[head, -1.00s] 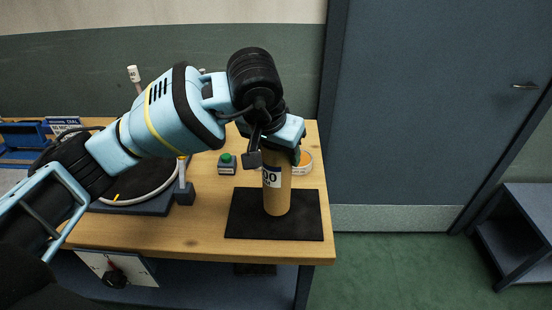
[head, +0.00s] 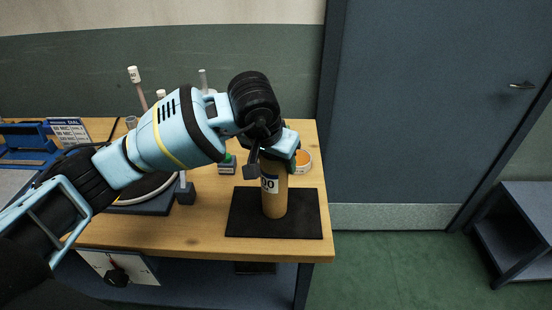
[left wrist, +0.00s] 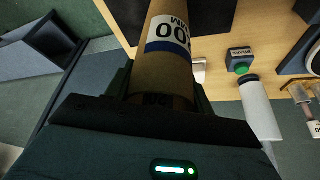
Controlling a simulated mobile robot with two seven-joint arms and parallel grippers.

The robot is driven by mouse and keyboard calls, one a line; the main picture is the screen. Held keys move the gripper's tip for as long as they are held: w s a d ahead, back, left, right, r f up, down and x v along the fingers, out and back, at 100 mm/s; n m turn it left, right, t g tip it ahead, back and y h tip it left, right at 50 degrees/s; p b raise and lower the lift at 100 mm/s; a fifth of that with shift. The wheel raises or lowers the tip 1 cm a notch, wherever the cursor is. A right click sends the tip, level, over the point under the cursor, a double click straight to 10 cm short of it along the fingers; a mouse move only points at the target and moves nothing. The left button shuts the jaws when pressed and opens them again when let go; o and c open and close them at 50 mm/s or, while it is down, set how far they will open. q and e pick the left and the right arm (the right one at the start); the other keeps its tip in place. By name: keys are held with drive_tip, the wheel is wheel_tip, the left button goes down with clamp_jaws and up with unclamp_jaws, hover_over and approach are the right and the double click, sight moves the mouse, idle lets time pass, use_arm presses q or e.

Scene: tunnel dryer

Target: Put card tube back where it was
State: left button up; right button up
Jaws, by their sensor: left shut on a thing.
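The card tube (head: 275,199) is a brown cylinder with a white label showing "00" and a blue band. It stands upright at the black mat (head: 305,213) on the wooden table; I cannot tell for sure whether its foot touches the mat. My left gripper (head: 281,157) is shut on the upper part of the tube. In the left wrist view the tube (left wrist: 168,72) runs up between the fingers of the gripper (left wrist: 160,100). The tube's top end is partly hidden by the gripper in the head view. My right gripper is not in view.
A small box with a green button (head: 227,165) and a round container with orange contents (head: 303,161) stand behind the mat. The table's right edge is close to the mat.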

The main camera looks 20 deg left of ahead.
use_arm(q)
drive_tip(key=shift+f, duration=0.1)
drive_tip(key=shift+f, duration=0.1)
drive_tip(key=o, duration=1.3)
drive_tip(key=shift+o, duration=0.2)
drive_tip(key=shift+r, duration=0.5)
drive_tip(key=v, duration=1.1)
drive_tip(key=shift+r, duration=0.2)
drive_tip(key=shift+s+a, duration=0.1)
